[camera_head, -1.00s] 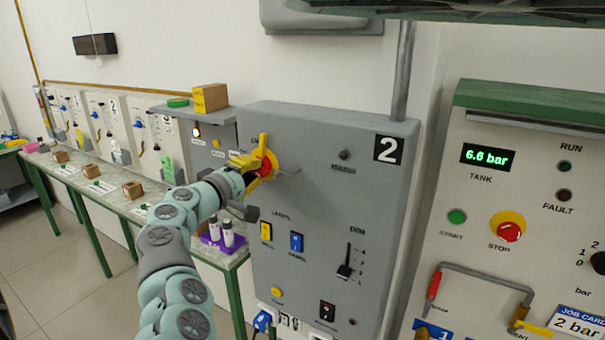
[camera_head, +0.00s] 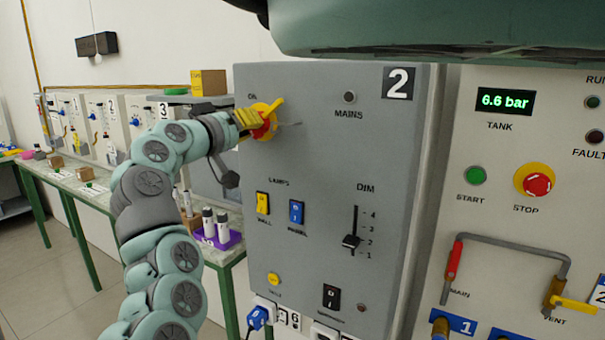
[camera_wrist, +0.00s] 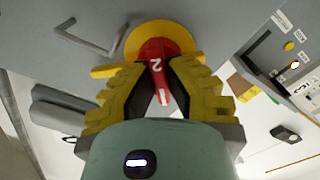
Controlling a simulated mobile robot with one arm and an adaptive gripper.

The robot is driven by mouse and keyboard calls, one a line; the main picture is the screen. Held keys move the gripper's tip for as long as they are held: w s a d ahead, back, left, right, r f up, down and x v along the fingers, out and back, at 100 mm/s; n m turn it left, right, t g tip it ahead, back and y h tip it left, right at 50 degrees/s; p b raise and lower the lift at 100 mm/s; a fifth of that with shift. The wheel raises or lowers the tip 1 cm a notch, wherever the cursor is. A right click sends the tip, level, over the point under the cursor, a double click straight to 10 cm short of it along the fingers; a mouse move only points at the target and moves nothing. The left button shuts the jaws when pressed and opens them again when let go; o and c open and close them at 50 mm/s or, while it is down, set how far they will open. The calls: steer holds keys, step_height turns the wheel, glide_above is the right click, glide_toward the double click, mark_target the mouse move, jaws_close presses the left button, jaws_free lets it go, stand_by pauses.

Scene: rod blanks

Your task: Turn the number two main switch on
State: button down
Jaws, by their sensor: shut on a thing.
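The number two main switch is a red handle on a round yellow plate (camera_head: 266,108), at the upper left of the grey box (camera_head: 320,150) marked 2. A label that seems to read ON sits at its upper left. My gripper (camera_head: 258,119) reaches it from the left. In the wrist view, the yellow fingers of my gripper (camera_wrist: 158,85) are shut on the red handle (camera_wrist: 158,58), which bears a 2. The fingers hide the handle's sides. The MAINS lamp (camera_head: 349,97) on the box looks dark.
A thin metal bracket (camera_wrist: 92,38) sticks out beside the switch. A panel reading 6.6 bar (camera_head: 505,101) stands to the right. A bench with bottles (camera_head: 222,228) is at left.

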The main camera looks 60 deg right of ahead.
steer(key=shift+d+f, duration=0.1)
steer(key=shift+f, duration=0.1)
stand_by(0.4)
steer(key=c, duration=1)
jaws_free()
steer(key=shift+r, duration=0.15)
steer(key=s+a, duration=0.1)
steer(key=a, duration=1.1)
